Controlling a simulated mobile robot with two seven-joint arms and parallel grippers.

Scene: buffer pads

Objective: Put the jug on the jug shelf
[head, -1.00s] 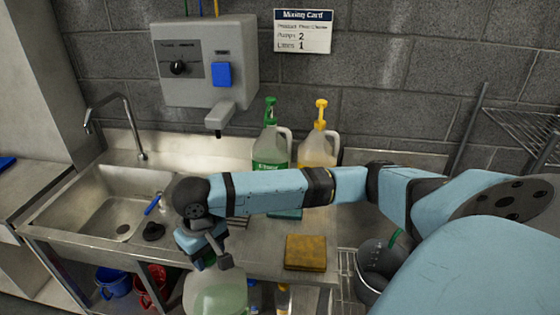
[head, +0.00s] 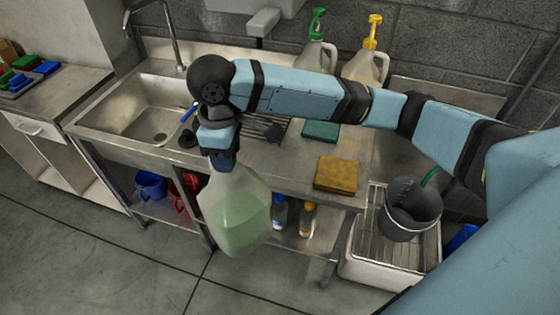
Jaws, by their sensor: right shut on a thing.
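A translucent jug (head: 236,215) holds pale green liquid and hangs roughly upright, slightly tilted, in front of the steel counter. My right gripper (head: 222,160) is shut on the jug's top; the fingers and the grip itself are partly hidden. The jug hangs clear of the counter's front edge, above the grey floor. I cannot tell which surface is the jug shelf; a low shelf (head: 288,238) runs under the counter behind the jug. My left gripper is not in view.
Two pump jugs, green-topped (head: 316,55) and yellow-topped (head: 365,68), stand at the wall. A yellow sponge (head: 336,174) lies on the counter. A grey bucket (head: 410,210) stands on a grated sink at right. A blue bucket (head: 150,186) and small bottles are below the counter.

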